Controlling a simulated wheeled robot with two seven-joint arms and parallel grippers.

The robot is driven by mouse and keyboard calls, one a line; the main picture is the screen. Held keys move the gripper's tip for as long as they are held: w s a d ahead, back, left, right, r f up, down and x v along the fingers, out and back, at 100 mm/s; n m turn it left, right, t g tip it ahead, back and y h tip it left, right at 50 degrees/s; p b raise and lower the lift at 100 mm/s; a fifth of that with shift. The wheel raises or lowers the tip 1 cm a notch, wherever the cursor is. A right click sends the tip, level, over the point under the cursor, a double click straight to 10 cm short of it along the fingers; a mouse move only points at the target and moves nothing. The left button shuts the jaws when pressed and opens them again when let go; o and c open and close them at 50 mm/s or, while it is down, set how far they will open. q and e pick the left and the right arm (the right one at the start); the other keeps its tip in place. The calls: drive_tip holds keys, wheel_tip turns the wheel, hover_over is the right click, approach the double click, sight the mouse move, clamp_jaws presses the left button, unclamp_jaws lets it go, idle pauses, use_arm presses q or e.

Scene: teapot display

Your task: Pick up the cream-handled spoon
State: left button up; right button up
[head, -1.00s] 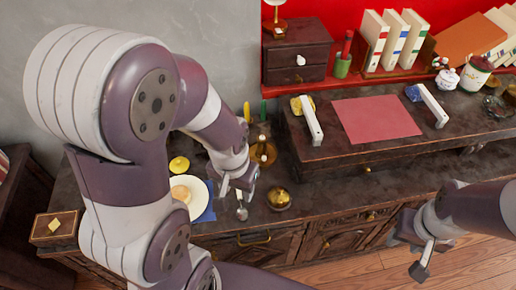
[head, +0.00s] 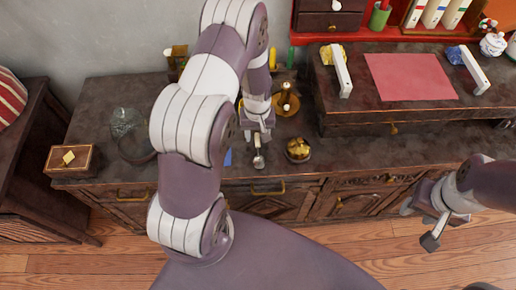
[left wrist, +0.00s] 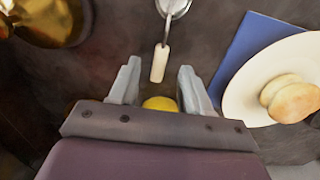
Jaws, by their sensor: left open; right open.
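The spoon lies on the dark cabinet top near its front edge; its metal bowl (head: 259,161) shows in the head view. In the left wrist view its cream handle (left wrist: 159,63) points down between the fingertips, and part of the bowl is cut off at the top edge. My left gripper (head: 259,134) is open, just behind the spoon in the head view. In the left wrist view its fingers (left wrist: 160,72) stand on either side of the handle end, apart from it. My right gripper (head: 433,229) is open and empty, in front of the cabinet at the right.
A white plate (left wrist: 240,98) with bread on a blue napkin (left wrist: 238,50) lies right of the spoon in the left wrist view. A brass pot (head: 298,150) stands right of the spoon in the head view. A glass jar (head: 126,125) and wooden box (head: 71,160) stand left.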

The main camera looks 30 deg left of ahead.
use_arm(q)
drive_tip(key=shift+f, duration=0.8)
drive_tip(key=shift+w+f, duration=0.1)
drive_tip(key=shift+f, duration=0.3)
drive_tip(key=shift+r, duration=0.1)
clamp_jaws()
